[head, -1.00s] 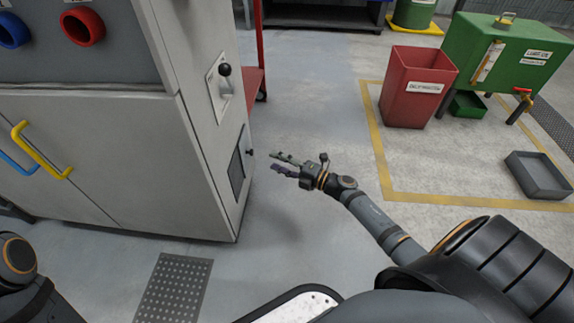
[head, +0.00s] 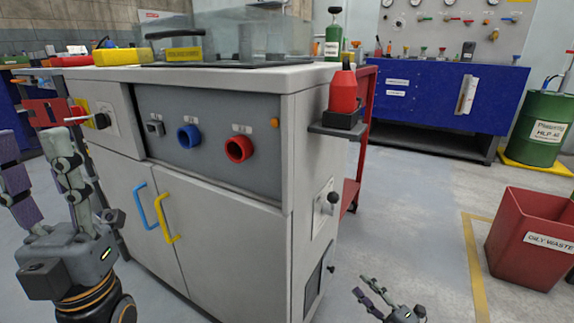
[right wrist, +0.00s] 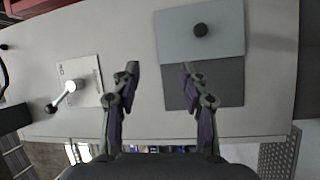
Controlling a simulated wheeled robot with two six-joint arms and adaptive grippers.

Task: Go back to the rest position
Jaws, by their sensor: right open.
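My right gripper (head: 376,297) is at the bottom of the head view, beside the right side of the grey machine cabinet (head: 230,225). Its fingers are apart and nothing is between them. In the right wrist view the open right gripper (right wrist: 160,82) faces the pale cabinet side. My left gripper (head: 40,185) stands large at the left edge of the head view, in front of the cabinet's left end. Its fingers point up and are apart, with nothing seen between them.
On the cabinet's right side are a black-knobbed lever (head: 333,198) and a shelf with a red bottle (head: 343,92). The lever also shows in the right wrist view (right wrist: 70,86). A red oily-waste bin (head: 523,240) stands at right. Floor between bin and cabinet is clear.

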